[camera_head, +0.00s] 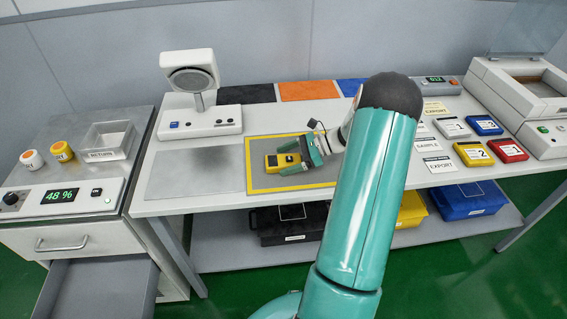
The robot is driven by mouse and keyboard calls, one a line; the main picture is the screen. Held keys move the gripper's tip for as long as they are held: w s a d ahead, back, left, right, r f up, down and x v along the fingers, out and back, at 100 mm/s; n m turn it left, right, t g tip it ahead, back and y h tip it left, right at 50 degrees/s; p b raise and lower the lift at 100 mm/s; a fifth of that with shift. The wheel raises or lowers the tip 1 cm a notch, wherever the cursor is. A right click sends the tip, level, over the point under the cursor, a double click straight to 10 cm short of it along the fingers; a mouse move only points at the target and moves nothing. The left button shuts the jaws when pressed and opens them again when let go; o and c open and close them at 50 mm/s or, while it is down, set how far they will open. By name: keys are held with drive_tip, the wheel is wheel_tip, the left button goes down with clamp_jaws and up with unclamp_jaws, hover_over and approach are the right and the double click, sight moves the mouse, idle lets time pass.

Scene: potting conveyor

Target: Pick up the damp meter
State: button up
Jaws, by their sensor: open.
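A yellow and dark handheld meter (272,161), which looks like the damp meter, lies on the grey mat with a yellow border (257,183) on the white table. My gripper (294,165) is at its right end, low over the mat. The jaws are open, with one teal finger on the far side and one on the near side of the meter. I cannot tell whether they touch it. My teal arm hides the right part of the mat.
A white device with a round head (196,85) stands behind left. Yellow, blue and red labelled cases (485,125) lie at the right, near a white lidded machine (535,90). A cabinet (65,225) with an open lower drawer stands left. A grey plate (195,173) is bare.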

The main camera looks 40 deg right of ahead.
drive_tip(key=shift+w+a+f, duration=0.25)
drive_tip(key=shift+w+a, duration=0.05)
drive_tip(key=shift+a, duration=0.15)
drive_tip(key=shift+c, duration=0.4)
drive_tip(key=c, duration=1)
drive_tip(key=shift+r, duration=0.15)
